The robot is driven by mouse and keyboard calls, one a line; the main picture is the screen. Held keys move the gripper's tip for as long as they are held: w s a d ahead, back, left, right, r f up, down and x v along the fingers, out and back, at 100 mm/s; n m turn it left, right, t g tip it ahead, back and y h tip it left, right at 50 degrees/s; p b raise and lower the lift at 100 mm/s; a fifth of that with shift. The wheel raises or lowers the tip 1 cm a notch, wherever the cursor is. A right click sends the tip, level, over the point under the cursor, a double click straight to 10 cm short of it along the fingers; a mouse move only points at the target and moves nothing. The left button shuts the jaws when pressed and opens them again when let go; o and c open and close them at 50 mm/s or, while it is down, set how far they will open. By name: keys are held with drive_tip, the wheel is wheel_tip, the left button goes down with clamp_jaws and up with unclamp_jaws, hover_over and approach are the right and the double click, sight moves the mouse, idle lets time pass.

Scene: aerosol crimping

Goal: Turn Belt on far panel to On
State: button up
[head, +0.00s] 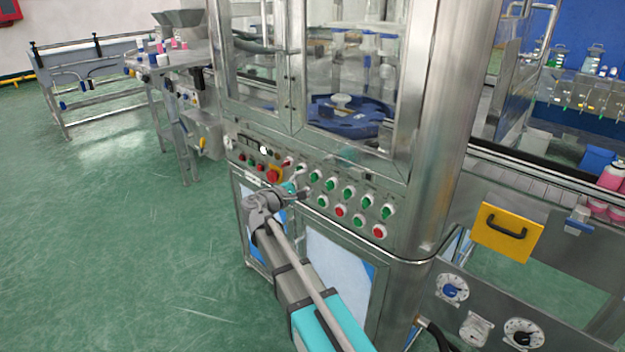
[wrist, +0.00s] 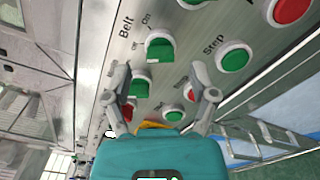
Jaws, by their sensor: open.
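The far panel (head: 308,205) is the steel control panel on the front of the glazed machine. In the wrist view the Belt switch (wrist: 160,46) is a green knob in a white ring, beside the printed word "Belt" and an "On" mark. Which mark its handle points at is hard to tell. In the head view it appears to be the leftmost large green knob (head: 316,177). My gripper (wrist: 161,80) is open and empty, its two fingers apart, just short of the Belt switch in the wrist view. In the head view my gripper (head: 292,188) is at the panel's left part.
A green Step button (wrist: 235,56) and a red button (wrist: 291,9) sit beside the Belt switch. Several other green knobs and red buttons line the panel. Floor at left is clear.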

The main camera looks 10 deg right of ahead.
sight(311, 176)
drive_tip(key=shift+x, duration=1.55)
